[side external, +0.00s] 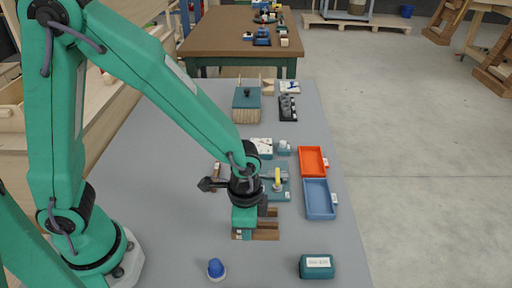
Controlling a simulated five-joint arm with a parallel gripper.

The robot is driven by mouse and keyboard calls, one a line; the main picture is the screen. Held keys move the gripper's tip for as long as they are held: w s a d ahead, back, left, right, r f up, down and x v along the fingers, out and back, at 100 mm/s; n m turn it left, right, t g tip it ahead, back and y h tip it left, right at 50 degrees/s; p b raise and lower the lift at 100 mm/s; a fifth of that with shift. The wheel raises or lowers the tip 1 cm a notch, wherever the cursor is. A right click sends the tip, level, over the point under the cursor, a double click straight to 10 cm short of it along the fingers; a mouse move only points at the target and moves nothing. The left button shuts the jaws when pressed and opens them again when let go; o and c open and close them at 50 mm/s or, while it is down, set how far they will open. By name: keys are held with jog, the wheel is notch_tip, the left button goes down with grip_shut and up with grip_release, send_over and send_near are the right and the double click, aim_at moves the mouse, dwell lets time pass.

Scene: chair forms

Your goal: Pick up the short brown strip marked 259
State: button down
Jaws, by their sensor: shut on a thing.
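My gripper (244,228) points down at the near middle of the grey table. It is shut, low over a group of brown wooden strips (266,232). A small brown piece with a pale mark shows at the lower left of the jaws, partly covered by the green gripper body. The number on it is too small to read, so I cannot tell for sure that it is the strip marked 259. The jaws hide most of what they hold, and I cannot tell whether it is clear of the surface.
A blue tray (320,199) and an orange tray (311,161) lie to the right. A dark teal labelled box (317,267) and a blue-capped container (216,269) stand in front. A teal-topped block (246,99) stands farther back. The table's left side is mostly clear.

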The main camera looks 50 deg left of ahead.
jog(key=s+d+r, duration=0.5)
jog(key=s+r, duration=0.3)
jog(key=s, duration=0.2)
jog(key=shift+s+d, duration=0.15)
jog(key=shift+d, duration=0.1)
dwell(0.5)
